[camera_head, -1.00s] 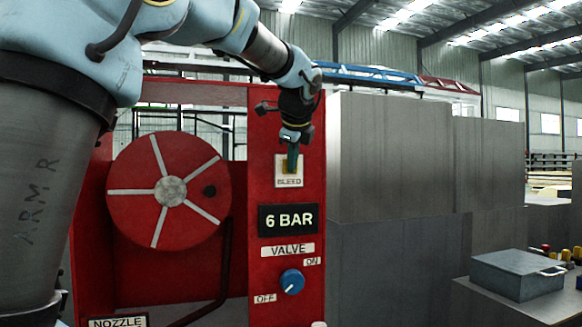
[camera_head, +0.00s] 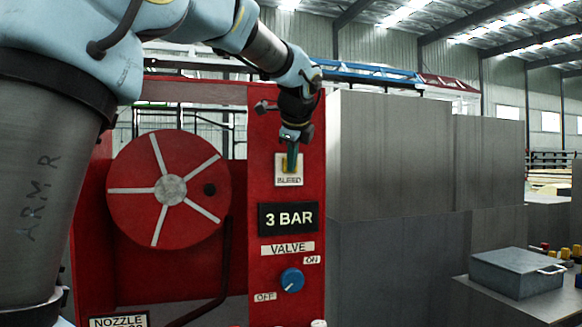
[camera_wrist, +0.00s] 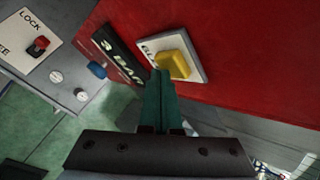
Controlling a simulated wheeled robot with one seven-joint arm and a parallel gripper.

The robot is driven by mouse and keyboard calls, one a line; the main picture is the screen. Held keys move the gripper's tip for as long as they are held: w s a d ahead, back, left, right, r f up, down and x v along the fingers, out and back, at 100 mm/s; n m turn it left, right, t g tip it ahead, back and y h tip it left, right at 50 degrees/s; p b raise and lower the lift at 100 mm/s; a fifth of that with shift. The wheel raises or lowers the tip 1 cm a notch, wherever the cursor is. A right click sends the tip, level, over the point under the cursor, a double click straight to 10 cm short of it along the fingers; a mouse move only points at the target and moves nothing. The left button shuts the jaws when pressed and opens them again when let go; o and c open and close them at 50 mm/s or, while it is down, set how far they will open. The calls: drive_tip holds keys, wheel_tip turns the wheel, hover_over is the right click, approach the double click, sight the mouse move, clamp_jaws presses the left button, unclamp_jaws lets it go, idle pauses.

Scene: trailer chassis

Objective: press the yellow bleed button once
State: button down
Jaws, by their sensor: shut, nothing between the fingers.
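The yellow bleed button (camera_wrist: 173,64) sits on a pale plate on the red panel (camera_head: 261,120). In the head view the BLEED plate (camera_head: 282,181) shows, and my gripper covers most of the button. My gripper (camera_head: 292,167) is shut and empty, with its green fingertips at the button. In the wrist view the fingertips (camera_wrist: 160,76) overlap the near edge of the button; I cannot tell whether they touch it. The pressure display (camera_head: 288,218) below the button reads 3 BAR.
A blue valve knob (camera_head: 291,280) with ON and OFF labels is lower on the panel. A red hose reel (camera_head: 170,190) is at the left. Grey cabinets (camera_head: 400,160) stand at the right. A grey box (camera_head: 517,273) rests on a bench at the lower right.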

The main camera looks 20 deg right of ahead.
drive_tip(key=shift+s+a, duration=0.1)
drive_tip(key=shift+s, duration=0.6)
drive_tip(key=shift+s+b, duration=0.15)
drive_tip(key=shift+b, duration=0.15)
drive_tip(key=s, duration=0.1)
drive_tip(key=s+b, duration=0.1)
drive_tip(key=s, duration=0.2)
drive_tip(key=shift+s+a, duration=0.3)
drive_tip(key=shift+s, duration=0.05)
drive_tip(key=w+a+f+n+g+y, duration=0.3)
drive_tip(key=a+f+n, duration=0.8)
drive_tip(key=a+f, duration=0.85)
drive_tip(key=s+a+f+n+g, duration=0.2)
drive_tip(key=s+a+f+n, duration=0.4)
drive_tip(key=a+f+n, duration=0.1)
drive_tip(key=s+a+f+n+g, duration=0.2)
drive_tip(key=s+a+f+n, duration=0.4)
drive_tip(key=f, duration=0.5)
drive_tip(key=a+n, duration=0.2)
drive_tip(key=a, duration=0.1)
drive_tip(key=shift+a+f, duration=0.2)
drive_tip(key=shift+f, duration=0.05)
